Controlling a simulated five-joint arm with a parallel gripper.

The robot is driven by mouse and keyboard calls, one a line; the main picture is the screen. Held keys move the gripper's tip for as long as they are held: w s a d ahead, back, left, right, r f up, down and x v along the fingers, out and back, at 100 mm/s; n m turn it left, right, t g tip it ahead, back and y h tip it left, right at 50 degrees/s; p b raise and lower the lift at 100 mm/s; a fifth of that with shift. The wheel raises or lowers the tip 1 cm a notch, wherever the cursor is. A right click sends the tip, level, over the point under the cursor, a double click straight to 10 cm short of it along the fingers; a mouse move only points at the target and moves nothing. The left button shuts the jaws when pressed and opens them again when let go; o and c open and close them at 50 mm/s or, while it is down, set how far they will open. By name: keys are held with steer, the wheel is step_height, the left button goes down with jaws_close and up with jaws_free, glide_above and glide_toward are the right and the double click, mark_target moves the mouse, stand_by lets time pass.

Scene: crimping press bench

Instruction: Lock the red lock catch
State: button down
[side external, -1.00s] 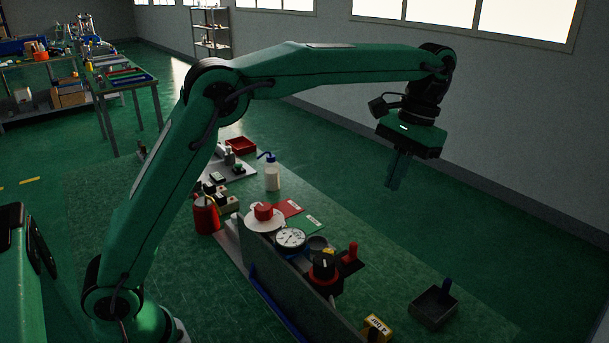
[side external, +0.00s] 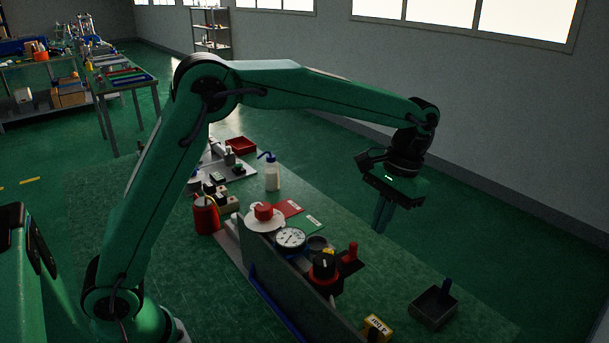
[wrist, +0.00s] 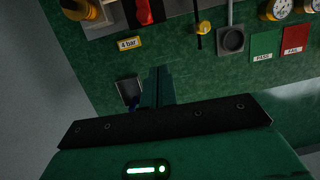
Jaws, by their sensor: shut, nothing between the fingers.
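A red upright handle (side external: 352,252), which looks like the lock catch, stands on a dark bracket to the right of a black knob on a red base (side external: 323,268). A red part (wrist: 144,11) shows at the top edge of the wrist view, cut off by the frame; I cannot tell whether it is the same piece. My gripper (side external: 381,226) is shut and empty, pointing down in the air to the right of the handle and apart from it. Its closed fingers (wrist: 161,72) also show in the wrist view. Whether the catch is locked is not clear.
A grey upright panel (side external: 293,280) stands left of the handle. A dial gauge (side external: 290,238) and a red knob on a white disc (side external: 263,212) are behind. The bench's right side is mostly clear.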

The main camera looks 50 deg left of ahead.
mark_target(351, 244)
steer(key=shift+s+f, duration=0.25)
steer(key=shift+s, duration=0.85)
steer(key=shift+s+f, duration=0.2)
steer(key=shift+s, duration=0.85)
steer(key=shift+s, duration=1.5)
